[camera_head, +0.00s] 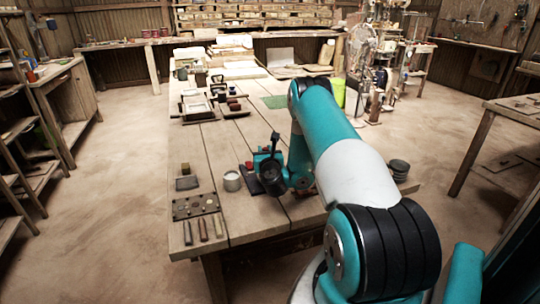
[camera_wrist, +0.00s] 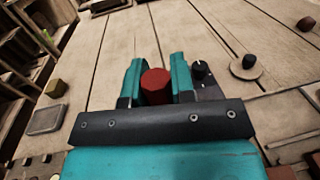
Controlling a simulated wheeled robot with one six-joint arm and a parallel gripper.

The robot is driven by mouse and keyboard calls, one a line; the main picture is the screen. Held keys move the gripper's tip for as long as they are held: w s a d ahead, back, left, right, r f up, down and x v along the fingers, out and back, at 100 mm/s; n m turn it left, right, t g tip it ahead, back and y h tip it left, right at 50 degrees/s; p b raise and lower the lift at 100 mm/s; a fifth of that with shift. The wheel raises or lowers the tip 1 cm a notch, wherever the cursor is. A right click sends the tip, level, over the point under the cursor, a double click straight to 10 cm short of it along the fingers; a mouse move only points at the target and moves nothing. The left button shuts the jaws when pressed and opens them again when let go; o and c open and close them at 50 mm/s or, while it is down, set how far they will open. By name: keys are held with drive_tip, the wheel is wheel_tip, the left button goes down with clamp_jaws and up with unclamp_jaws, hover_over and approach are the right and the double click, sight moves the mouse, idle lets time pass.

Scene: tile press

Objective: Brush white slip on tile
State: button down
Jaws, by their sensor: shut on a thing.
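My gripper (camera_wrist: 157,64) has its two teal fingers on either side of a red round-topped thing (camera_wrist: 155,86) and is shut on it. In the head view my gripper (camera_head: 259,158) is low over the middle of the workbench, and a red patch (camera_head: 248,165) shows beside it. The lower part of the red thing is hidden. A flat grey tile-like slab (camera_head: 187,183) lies to the left, and it also shows in the wrist view (camera_wrist: 45,117). I cannot make out a brush or white slip.
A small wooden block (camera_head: 185,168) lies behind the slab. A dark plate with holes (camera_head: 196,206) and several short bars (camera_head: 203,229) lie near the front edge. A stack of dark discs (camera_head: 399,169) stands at the right. Trays and blocks (camera_head: 198,107) stand farther back.

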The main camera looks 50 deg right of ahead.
drive_tip(key=shift+w+a+f+b, duration=0.4)
drive_tip(key=shift+a+b, duration=0.05)
drive_tip(key=shift+a, duration=0.2)
wheel_tip(320, 180, up, 9)
drive_tip(key=p, duration=0.7)
drive_tip(key=shift+f, duration=0.2)
drive_tip(key=shift+d, duration=0.1)
